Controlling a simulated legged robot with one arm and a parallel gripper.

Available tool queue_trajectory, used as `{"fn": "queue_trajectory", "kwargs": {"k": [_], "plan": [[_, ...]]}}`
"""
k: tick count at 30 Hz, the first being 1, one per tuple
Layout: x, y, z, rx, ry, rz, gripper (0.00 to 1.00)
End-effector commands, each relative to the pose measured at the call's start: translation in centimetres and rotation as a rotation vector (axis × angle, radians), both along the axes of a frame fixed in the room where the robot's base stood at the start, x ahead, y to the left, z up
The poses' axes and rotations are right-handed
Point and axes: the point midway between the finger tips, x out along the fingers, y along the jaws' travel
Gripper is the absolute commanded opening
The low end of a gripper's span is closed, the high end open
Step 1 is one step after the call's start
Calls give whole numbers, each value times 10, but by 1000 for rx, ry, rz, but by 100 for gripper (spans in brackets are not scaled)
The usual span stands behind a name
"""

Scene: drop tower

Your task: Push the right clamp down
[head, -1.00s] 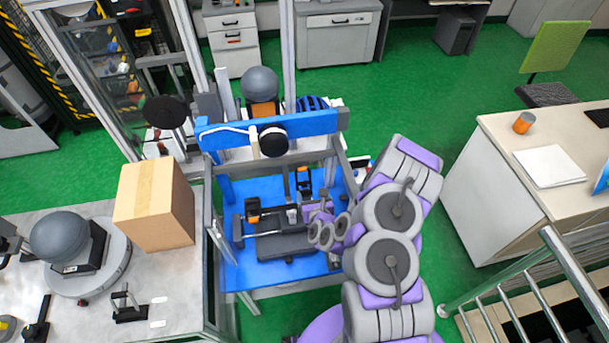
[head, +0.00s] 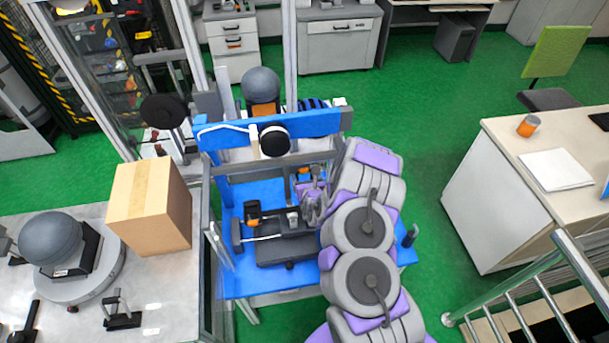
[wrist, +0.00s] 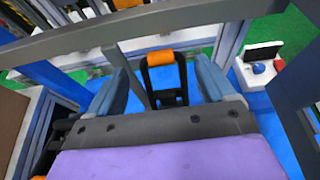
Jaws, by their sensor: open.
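The right clamp, black with an orange grip, shows in the wrist view (wrist: 160,57), standing upright with its grip raised. In the head view its orange tip (head: 303,170) peeks out behind my gripper (head: 312,185), which hides most of it. In the wrist view my gripper (wrist: 160,68) is open, one finger on each side of the clamp, with a gap on both sides. I cannot tell whether the fingers touch it. A left clamp with an orange part (head: 252,214) stands on the blue plate, left of my gripper.
A grey frame bar (wrist: 150,28) crosses above the clamp in the wrist view. A blue beam (head: 220,133) with a black round part spans the tower. A cardboard box (head: 150,205) and a grey ball (head: 50,238) stand on the left table.

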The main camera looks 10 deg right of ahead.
Motion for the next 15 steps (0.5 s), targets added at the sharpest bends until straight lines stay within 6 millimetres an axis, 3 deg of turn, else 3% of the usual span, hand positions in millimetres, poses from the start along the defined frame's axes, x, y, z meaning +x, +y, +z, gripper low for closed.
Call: {"fn": "queue_trajectory", "kwargs": {"k": [7, 15], "plan": [[23, 0, -10, -2, 0, 3, 83], [30, 0, -11, 1, -2, 0, 83]]}}
